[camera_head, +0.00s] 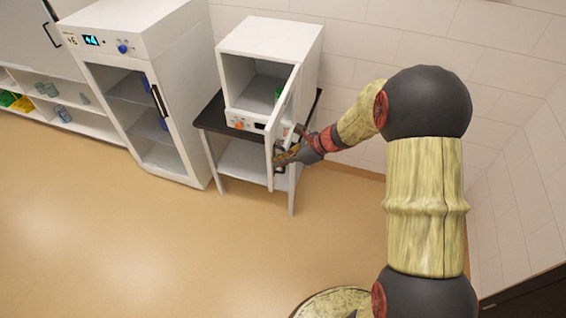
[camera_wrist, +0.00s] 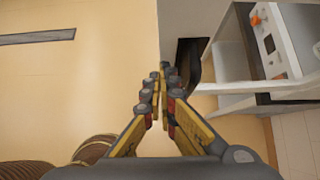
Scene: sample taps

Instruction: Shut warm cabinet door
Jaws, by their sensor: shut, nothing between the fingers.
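The warm cabinet (camera_head: 272,38) is the small white box with an orange knob on its lower front panel, standing on a black-topped table. Its door (camera_head: 284,112) stands open, swung out from the right side and seen nearly edge-on in the head view. My gripper (camera_head: 281,159) is at the lower part of the door, beside its dark handle; whether it touches is not clear. In the wrist view, my gripper (camera_wrist: 163,76) has its fingers together with nothing between them. The white door panel (camera_wrist: 185,16) and dark handle (camera_wrist: 196,62) are just ahead. The cabinet's control panel (camera_wrist: 268,42) is at right.
A taller white cabinet (camera_head: 135,110) with a blue knob and dark handle stands at left. The table (camera_head: 213,116) has white legs and a lower shelf. Shelves (camera_head: 55,112) with small items are at far left. The floor in front is clear. A tiled wall is behind.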

